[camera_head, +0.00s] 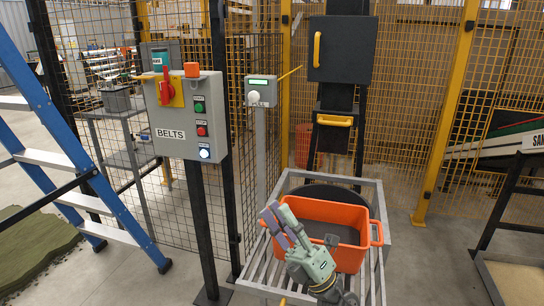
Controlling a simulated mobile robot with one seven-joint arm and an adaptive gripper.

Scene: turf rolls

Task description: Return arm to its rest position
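My gripper (274,215), with a pale green body and purple-grey fingers, is raised at the lower middle of the head view. It points up and to the left, in front of the left part of an orange crate (352,257). No object shows between its fingers, but the gap between them is too small to judge. My arm runs down from it to the bottom edge. Part of the crate's inside is hidden behind the gripper.
The crate stands on a grey slatted frame (376,191). A grey BELTS control box (188,116) on a black post stands to the left. A blue ladder (75,160) is at far left, near green turf (35,245). Yellow mesh fencing (425,80) closes the back.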

